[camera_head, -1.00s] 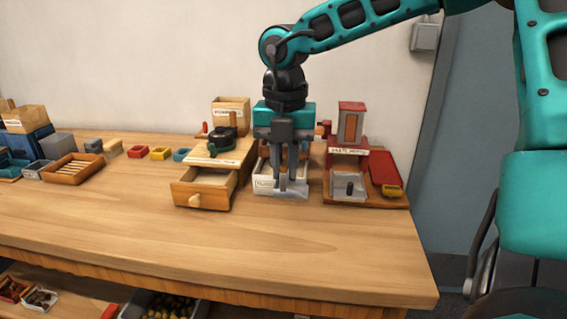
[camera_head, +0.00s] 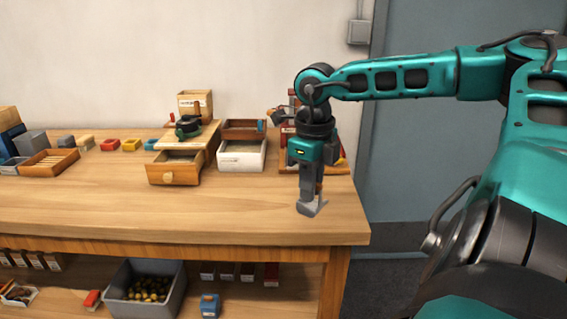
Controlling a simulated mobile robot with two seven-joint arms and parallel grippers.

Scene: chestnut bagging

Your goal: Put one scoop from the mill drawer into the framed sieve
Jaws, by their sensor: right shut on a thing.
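The wooden mill (camera_head: 203,140) stands at the back of the table, with a dark green part on top. Its drawer (camera_head: 171,173) is pulled out at the front, with a round knob; its contents are unclear. Right of it is a white labelled box (camera_head: 240,158), with a brown wooden frame (camera_head: 243,128) at its back; I cannot tell which is the framed sieve. My right gripper (camera_head: 310,193) points down over the table's front right, shut on a grey metal scoop (camera_head: 313,208). I cannot see whether the scoop holds anything. My left gripper is out of view.
A red device (camera_head: 292,100) stands behind my right gripper, partly hidden. Small coloured boxes (camera_head: 131,144) and a wooden tray (camera_head: 51,161) are at the left. The table front (camera_head: 150,215) is clear. A grey bin (camera_head: 150,287) sits on the lower shelf.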

